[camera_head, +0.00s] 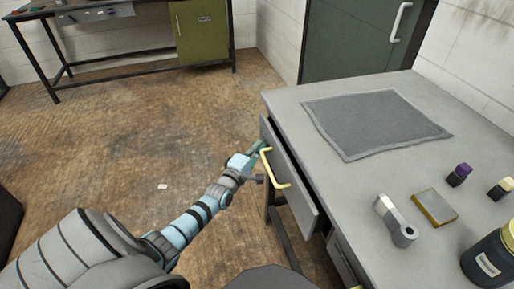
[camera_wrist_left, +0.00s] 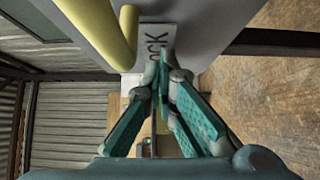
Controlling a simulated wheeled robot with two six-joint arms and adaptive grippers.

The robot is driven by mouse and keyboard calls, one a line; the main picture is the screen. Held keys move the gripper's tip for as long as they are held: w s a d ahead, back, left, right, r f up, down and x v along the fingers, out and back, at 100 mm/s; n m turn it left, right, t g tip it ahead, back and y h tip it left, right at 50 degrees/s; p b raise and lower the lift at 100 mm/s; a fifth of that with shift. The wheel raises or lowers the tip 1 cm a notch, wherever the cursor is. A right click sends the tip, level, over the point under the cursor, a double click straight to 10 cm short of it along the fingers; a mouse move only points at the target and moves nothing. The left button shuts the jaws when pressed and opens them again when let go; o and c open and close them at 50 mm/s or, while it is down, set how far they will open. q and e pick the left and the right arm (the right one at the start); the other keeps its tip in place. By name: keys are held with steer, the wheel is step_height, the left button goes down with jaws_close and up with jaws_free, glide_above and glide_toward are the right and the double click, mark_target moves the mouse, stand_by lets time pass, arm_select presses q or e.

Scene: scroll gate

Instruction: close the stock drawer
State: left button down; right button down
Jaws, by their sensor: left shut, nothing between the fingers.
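The stock drawer (camera_head: 300,186) is under the near left side of the grey table. Its grey front seems to stand slightly out from the table edge; how deep the gap is I cannot tell. A yellow bar handle (camera_head: 279,179) is on the front. My left gripper (camera_head: 258,152) is at the far end of the drawer front, beside the handle. In the left wrist view the teal fingers (camera_wrist_left: 165,68) are shut and empty, with tips close to the label (camera_wrist_left: 156,45) on the front. The handle (camera_wrist_left: 128,35) is left of them. Whether the tips touch is unclear. My right gripper is out of view.
The table top (camera_head: 300,108) holds a grey mat (camera_head: 375,120), a metal tool (camera_head: 396,221), a yellow-edged block (camera_head: 434,207), small bottles (camera_head: 459,174) and a dark jar (camera_head: 490,258). A workbench with a green cabinet (camera_head: 203,30) stands far back. The floor left is mostly clear.

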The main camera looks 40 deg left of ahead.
mark_target(269, 146)
arm_select(q)
steer(key=w+d, duration=0.1)
steer(key=w, duration=0.1)
steer(key=w+d+b, duration=0.1)
steer(key=w, duration=0.1)
steer(key=shift+d, duration=0.4)
steer(key=shift+r, duration=0.1)
